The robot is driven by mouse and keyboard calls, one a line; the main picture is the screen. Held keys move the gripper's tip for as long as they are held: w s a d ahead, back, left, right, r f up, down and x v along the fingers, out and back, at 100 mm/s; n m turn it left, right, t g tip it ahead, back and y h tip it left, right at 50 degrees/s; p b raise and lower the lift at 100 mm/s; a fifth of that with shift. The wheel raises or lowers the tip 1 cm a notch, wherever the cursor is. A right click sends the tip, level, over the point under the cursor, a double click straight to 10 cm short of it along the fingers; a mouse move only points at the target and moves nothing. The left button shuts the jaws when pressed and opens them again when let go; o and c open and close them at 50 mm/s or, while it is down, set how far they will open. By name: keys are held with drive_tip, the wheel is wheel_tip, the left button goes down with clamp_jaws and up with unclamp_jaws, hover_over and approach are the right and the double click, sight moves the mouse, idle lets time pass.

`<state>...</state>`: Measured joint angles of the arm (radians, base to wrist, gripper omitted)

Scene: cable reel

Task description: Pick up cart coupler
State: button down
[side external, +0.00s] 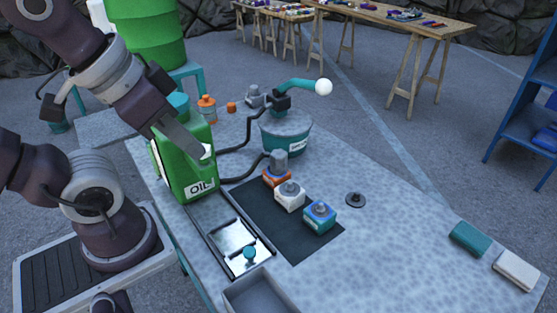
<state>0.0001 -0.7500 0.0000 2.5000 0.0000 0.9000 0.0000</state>
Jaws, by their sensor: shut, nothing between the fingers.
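I cannot tell for certain which thing is the cart coupler. Several small fittings stand on the grey table: an orange block with a grey knob (277,170), a white block with a grey knob (289,196) and a teal block with a grey knob (320,215) sit in a row on a dark mat (293,240). A black disc with a small stub (355,200) lies to their right. My gripper (204,153) is shut and empty, pointing down in front of the green oil can (187,175), left of the row. It hides part of the can.
A teal drum (286,133) with a white-knobbed crank and black hoses stands behind the row. A shiny tray (233,240) and grey bin (258,293) are at the front. Teal (470,237) and white (516,270) blocks lie at the right.

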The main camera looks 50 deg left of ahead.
drive_tip(key=c, duration=0.8)
unclamp_jaws()
drive_tip(key=n+g, duration=0.6)
drive_tip(key=n, duration=1.3)
hover_over(279, 153)
wheel_tip(279, 153, down, 15)
drive_tip(key=shift+d+f, duration=0.1)
wheel_tip(279, 153, down, 8)
drive_tip(key=shift+s+r, duration=0.1)
drive_tip(key=shift+r, duration=0.1)
